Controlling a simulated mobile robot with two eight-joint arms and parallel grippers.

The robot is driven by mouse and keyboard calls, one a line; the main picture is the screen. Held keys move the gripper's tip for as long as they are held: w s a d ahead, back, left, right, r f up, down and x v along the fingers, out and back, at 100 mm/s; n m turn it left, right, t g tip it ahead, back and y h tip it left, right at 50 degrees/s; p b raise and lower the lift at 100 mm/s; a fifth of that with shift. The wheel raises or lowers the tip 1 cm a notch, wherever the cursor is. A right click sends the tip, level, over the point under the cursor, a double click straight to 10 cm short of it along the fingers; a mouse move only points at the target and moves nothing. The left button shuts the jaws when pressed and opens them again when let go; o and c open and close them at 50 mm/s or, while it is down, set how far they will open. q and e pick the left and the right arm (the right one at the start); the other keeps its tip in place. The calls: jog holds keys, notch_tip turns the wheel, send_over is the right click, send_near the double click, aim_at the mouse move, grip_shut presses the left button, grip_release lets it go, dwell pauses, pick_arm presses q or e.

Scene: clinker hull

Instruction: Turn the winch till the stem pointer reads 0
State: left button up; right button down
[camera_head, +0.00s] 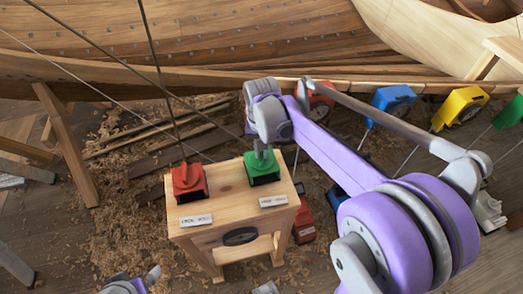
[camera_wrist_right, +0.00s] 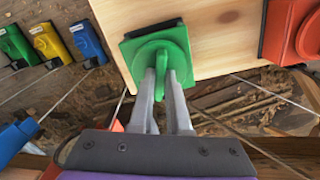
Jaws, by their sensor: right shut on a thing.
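The green winch (camera_head: 262,175) sits on the right of the top of a wooden stand (camera_head: 228,190), with a white label in front of it. The red winch (camera_head: 188,182) sits on the left, with its own label; I cannot read either label surely. My right gripper (camera_head: 262,152) comes down from above and is shut on the green winch's handle. In the right wrist view, both fingers of that gripper (camera_wrist_right: 161,75) meet at the green winch (camera_wrist_right: 157,50). A small grey and purple part of my left gripper (camera_head: 135,282) shows at the bottom edge; its jaws are unclear. I cannot make out the stem pointer.
The clinker hull (camera_head: 200,50) fills the back, with lines running down to the stand. Blue (camera_head: 393,100), yellow (camera_head: 460,106) and other coloured winch-like blocks stand at the right. A wooden prop (camera_head: 66,145) leans at left. Shavings and planks litter the floor.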

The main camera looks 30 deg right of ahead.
jog(key=m, duration=0.4)
jog(key=shift+m, duration=0.7)
jog(key=c, duration=0.9)
grip_release()
jog(key=shift+r, duration=0.15)
notch_tip(320, 180, up, 11)
jog(key=shift+f+p, duration=0.2)
jog(key=shift+p, duration=0.25)
